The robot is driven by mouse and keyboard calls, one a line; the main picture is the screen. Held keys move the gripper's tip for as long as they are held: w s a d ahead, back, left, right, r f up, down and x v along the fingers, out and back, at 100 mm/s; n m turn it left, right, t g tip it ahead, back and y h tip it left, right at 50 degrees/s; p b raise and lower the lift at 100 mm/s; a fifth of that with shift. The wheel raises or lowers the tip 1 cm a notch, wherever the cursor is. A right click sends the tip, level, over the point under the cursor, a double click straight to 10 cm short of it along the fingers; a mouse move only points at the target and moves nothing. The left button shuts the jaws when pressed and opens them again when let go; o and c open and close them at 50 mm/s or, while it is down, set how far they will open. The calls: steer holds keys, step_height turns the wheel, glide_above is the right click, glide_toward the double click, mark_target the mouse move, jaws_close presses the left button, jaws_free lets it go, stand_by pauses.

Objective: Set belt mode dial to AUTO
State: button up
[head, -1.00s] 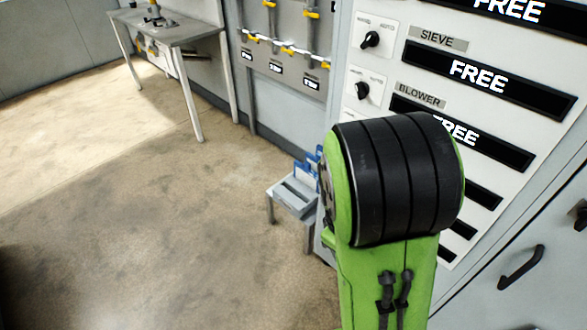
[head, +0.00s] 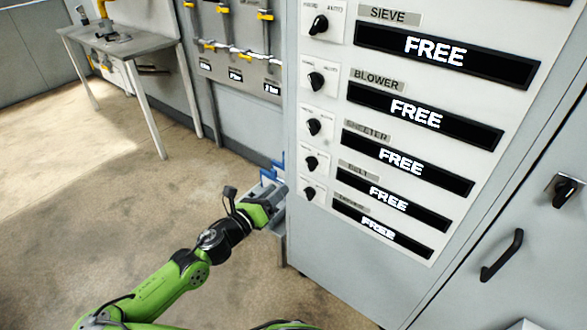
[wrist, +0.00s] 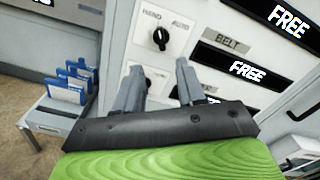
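The belt mode dial (wrist: 160,37) is a round black knob on a white plate marked HAND and AUTO, left of the BELT label (wrist: 228,45). Its pointer looks nearer the HAND side, but it is too small to be sure. In the head view the belt dial (head: 312,163) is second from the bottom of the dial column. My gripper (wrist: 160,66) is open and empty, its two grey fingers apart below the belt dial in the wrist view, not touching it. In the head view my gripper (head: 280,190) is low, just left of the panel.
Dials for SIEVE (head: 318,24), BLOWER (head: 316,79) and SHEETER (head: 314,127) are above; another dial (head: 309,193) is below. Displays read FREE. A small grey stand with blue-edged items (wrist: 55,112) is at left. A table (head: 120,44) stands further back. The floor is open.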

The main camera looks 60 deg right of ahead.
mark_target(307, 164)
steer(key=d+b, duration=0.1)
steer(key=d, duration=0.3)
steer(key=s+d+b, duration=0.1)
steer(key=d, duration=0.4)
steer(key=s+d+b, duration=0.1)
steer(key=d, duration=0.3)
steer(key=shift+s+d, duration=0.1)
steer(key=shift+d, duration=0.05)
steer(key=shift+c, duration=0.4)
jaws_close()
